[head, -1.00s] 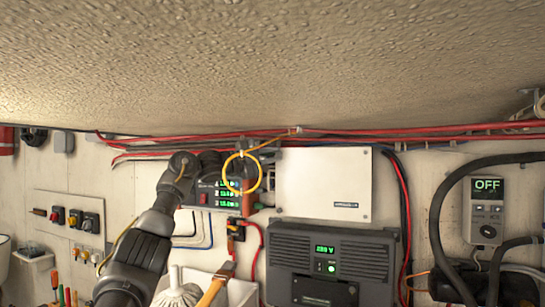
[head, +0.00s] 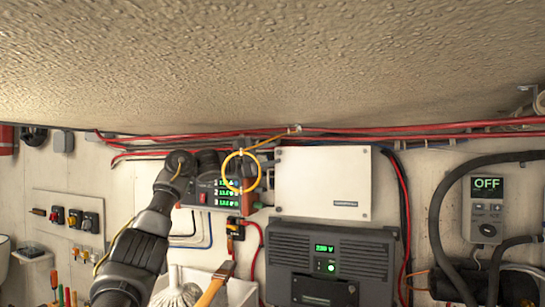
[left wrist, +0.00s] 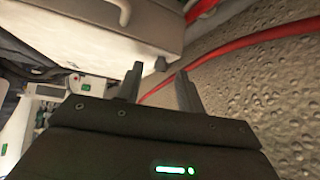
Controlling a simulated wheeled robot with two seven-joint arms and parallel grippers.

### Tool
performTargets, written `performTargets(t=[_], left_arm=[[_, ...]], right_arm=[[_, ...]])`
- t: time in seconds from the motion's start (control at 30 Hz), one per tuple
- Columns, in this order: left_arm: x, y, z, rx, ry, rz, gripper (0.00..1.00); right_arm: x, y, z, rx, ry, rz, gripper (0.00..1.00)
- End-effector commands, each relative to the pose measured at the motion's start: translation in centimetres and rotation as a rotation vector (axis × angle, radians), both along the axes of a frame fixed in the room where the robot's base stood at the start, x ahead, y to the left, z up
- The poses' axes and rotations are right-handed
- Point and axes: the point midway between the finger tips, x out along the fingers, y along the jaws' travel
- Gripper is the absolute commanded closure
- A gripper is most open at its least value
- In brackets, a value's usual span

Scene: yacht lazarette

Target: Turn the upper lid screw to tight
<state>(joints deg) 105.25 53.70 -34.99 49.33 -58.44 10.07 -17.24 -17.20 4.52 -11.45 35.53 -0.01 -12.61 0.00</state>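A small dark knob (left wrist: 161,64), seemingly the upper lid screw, sticks out at the box's edge. My left gripper (left wrist: 159,72) is open, its two dark fingers apart, one to each side of the knob as seen from the wrist. I cannot tell whether they touch it. In the head view my left gripper (head: 268,157) is at the box's upper left edge, partly hidden. My right gripper is not in view.
Red cables (head: 420,134) run along the wall top under the rough ceiling (head: 270,65). A meter panel (head: 205,193) is left of the box, a dark charger unit (head: 335,262) below it.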

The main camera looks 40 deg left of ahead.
Motion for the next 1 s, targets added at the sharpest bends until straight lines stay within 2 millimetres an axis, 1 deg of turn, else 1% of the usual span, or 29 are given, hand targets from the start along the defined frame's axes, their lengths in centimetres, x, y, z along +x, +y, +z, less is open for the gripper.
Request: performTargets(t=[0.03, 0.2, 0.4, 0.5, 0.67, 1.0], left_arm=[[-0.8, 0.5, -0.6, 0.001, -0.002, 0.003, 0.62], [-3.8, 1.9, -1.2, 0.000, -0.004, 0.003, 0.62], [-7.0, 3.3, -1.7, 0.000, -0.002, 0.002, 0.62], [-8.0, 3.8, -1.8, 0.000, -0.001, 0.001, 0.62], [-8.7, 4.1, -1.9, 0.000, 0.001, 0.000, 0.62], [-8.8, 4.1, -1.8, 0.000, 0.001, 0.000, 0.62]], right_arm=[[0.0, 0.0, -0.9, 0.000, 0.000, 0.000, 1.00], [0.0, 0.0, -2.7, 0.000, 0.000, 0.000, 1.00], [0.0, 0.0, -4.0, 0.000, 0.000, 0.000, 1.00], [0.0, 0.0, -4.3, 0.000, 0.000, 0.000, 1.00], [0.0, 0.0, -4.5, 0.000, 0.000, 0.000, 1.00], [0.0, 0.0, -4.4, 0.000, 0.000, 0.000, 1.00]])
